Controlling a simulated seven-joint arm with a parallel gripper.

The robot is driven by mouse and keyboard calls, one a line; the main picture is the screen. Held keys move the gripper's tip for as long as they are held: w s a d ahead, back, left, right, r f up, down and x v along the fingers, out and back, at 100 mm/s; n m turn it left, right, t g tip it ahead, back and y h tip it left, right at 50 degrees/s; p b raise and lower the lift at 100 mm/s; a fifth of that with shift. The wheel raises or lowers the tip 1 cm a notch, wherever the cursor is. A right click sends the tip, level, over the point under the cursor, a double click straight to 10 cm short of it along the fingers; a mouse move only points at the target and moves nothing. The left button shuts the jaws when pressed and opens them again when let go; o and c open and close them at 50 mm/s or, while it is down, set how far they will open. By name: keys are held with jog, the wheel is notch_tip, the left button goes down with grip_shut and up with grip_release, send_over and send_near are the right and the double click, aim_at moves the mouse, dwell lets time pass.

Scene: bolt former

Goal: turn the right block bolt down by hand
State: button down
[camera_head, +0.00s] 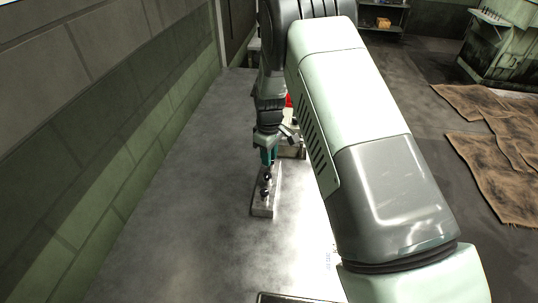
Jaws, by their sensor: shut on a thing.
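My gripper (267,166) points down over the far part of the block. Its teal fingers are shut on a dark bolt (267,177) at that part. The bolt's thread and how deep it sits are too small to tell. The far end of the block is partly hidden by my gripper.
The grey table (170,210) is clear left of the block, up to the brick wall (120,150). A light box-like thing (291,150) and a red thing (289,100) stand behind, partly hidden by my arm. A dark-edged tray-like thing (285,298) shows at the bottom edge.

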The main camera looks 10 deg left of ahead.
aim_at(272, 160)
jog(key=m, duration=0.6)
jog(key=shift+w+m, duration=0.1)
jog(key=shift+m, duration=0.2)
jog(key=m, duration=0.6)
jog(key=shift+d+r, duration=0.1)
jog(key=shift+d, duration=0.1)
jog(key=m, duration=0.6)
jog(key=shift+d+m, duration=0.1)
jog(key=shift+m, duration=0.2)
jog(key=m, duration=0.6)
jog(key=shift+d, duration=0.1)
jog(key=c, duration=0.9)
grip_release()
notch_tip(272, 160, up, 11)
jog(key=shift+f, duration=0.15)
